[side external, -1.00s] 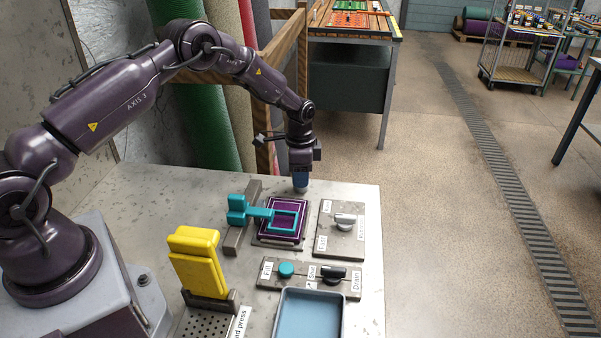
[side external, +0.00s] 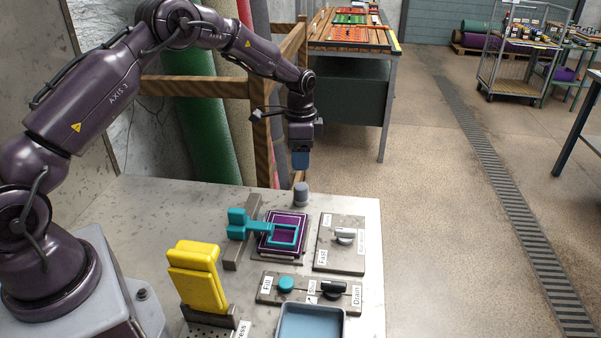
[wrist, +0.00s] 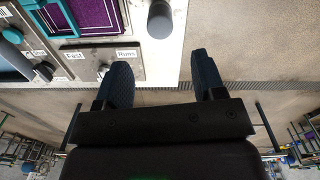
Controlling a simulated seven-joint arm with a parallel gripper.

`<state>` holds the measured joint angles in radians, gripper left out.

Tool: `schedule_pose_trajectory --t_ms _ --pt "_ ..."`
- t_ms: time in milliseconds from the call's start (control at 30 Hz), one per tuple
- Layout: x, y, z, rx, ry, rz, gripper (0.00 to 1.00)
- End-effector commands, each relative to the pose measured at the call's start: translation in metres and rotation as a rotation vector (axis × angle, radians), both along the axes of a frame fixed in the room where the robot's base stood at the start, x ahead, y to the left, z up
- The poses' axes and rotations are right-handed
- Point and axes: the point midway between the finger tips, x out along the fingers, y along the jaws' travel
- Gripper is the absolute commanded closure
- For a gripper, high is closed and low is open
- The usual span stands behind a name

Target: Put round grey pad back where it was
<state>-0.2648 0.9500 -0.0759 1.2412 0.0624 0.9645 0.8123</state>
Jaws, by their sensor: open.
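The round grey pad (side external: 301,194), a short upright cylinder, stands on the grey worktop near its far edge. It also shows at the top of the wrist view (wrist: 160,20). My gripper (side external: 301,165) is above the pad and clear of it. In the wrist view its two blue-grey fingers (wrist: 162,72) are apart with nothing between them. The purple pad (side external: 283,228) with a teal clamp frame (side external: 256,226) over it lies just in front and to the left of the grey pad.
A Fast/Runs dial plate (side external: 341,244) lies to the right of the purple pad. A Fill/Slow/Drain panel (side external: 310,291), a blue tray (side external: 310,322) and a yellow press lever (side external: 197,275) are nearer the front. The worktop's right edge runs close beside the dial plate.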

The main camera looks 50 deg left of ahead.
Motion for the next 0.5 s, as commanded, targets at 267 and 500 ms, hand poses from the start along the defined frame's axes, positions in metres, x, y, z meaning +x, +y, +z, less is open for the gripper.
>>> schedule_pose_trajectory --t_ms 267,500 --pt "0.000 0.000 0.025 -0.001 0.001 0.000 0.37" --pt "-0.006 -0.009 0.057 0.011 -0.031 0.026 0.37"
